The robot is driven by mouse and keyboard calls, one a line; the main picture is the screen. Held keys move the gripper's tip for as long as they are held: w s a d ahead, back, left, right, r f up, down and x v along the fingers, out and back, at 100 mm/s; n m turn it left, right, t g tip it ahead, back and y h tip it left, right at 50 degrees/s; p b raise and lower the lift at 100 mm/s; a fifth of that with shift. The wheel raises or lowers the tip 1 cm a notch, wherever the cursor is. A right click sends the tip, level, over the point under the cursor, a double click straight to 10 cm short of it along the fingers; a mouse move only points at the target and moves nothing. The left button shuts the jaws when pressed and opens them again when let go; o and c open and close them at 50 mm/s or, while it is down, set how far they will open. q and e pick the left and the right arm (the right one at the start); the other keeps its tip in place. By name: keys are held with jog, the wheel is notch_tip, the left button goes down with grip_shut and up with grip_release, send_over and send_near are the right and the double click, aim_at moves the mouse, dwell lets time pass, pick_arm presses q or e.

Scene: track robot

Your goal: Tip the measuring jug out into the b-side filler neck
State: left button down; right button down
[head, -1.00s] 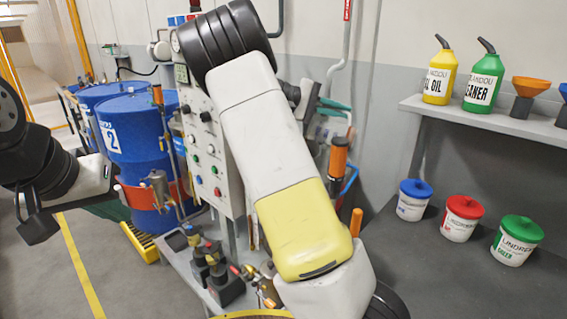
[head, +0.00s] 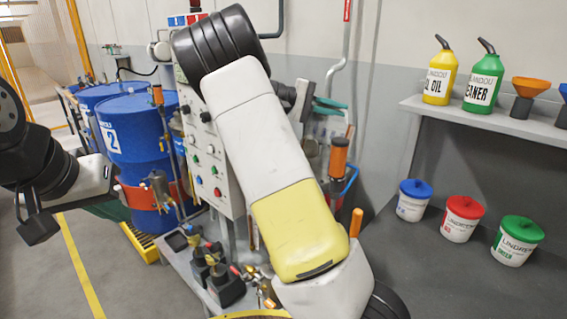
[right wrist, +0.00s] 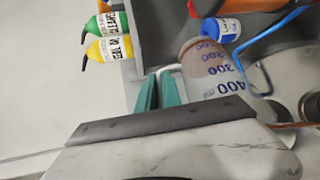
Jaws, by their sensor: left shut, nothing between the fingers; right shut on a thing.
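The measuring jug (right wrist: 207,68) is a clear container with blue marks from 100 to 400, seen in the right wrist view. My right gripper (right wrist: 159,88) has teal fingers shut on the jug's pale handle. In the head view the right gripper (head: 328,104) is beyond my raised arm, in front of the wall; the jug is largely lost in clutter there, and I cannot tell its tilt. My left gripper (head: 37,224) is shut and empty at the left, above the floor. I cannot pick out the b-side filler neck for certain.
An orange-capped cylinder (head: 338,156) and blue hose stand near the right gripper. A control panel (head: 208,160) and blue drums (head: 137,135) stand left. Brass fittings (head: 262,285) are low in front. Lidded tubs (head: 461,219) and a bottle shelf (head: 470,115) are right.

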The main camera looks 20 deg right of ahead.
jog(key=shift+w+a+r+n+g+h+b, duration=0.15)
jog(key=shift+w+a+r+n+g+h, duration=0.1)
jog(key=shift+w+a+r+h, duration=0.25)
jog(key=shift+w+a+r+n+g+h+b, duration=0.15)
jog(key=shift+w+a+r+n+g+h, duration=0.15)
jog(key=shift+a+h, duration=0.3)
dwell(2.1)
jog(key=s+d+f+y, duration=0.1)
jog(key=s+d+f+m+t+y, duration=0.1)
jog(key=d, duration=0.1)
jog(key=s+d+f+y, duration=0.1)
jog(key=shift+s+d+m+t+y, duration=0.25)
jog(key=shift+d+t+y, duration=0.1)
jog(key=shift+d+y, duration=0.05)
jog(key=s+d+f+m+t+y, duration=0.1)
jog(key=s+d+f+t+y, duration=0.1)
jog(key=f+y, duration=0.3)
jog(key=s+d+f+m+t+y, duration=0.2)
jog(key=s+d+f+t+y, duration=0.1)
jog(key=d+f+t+y, duration=0.2)
jog(key=shift+f+y, duration=0.7)
jog(key=shift+f, duration=0.4)
jog(key=shift+d, duration=0.1)
jog(key=shift+s, duration=0.1)
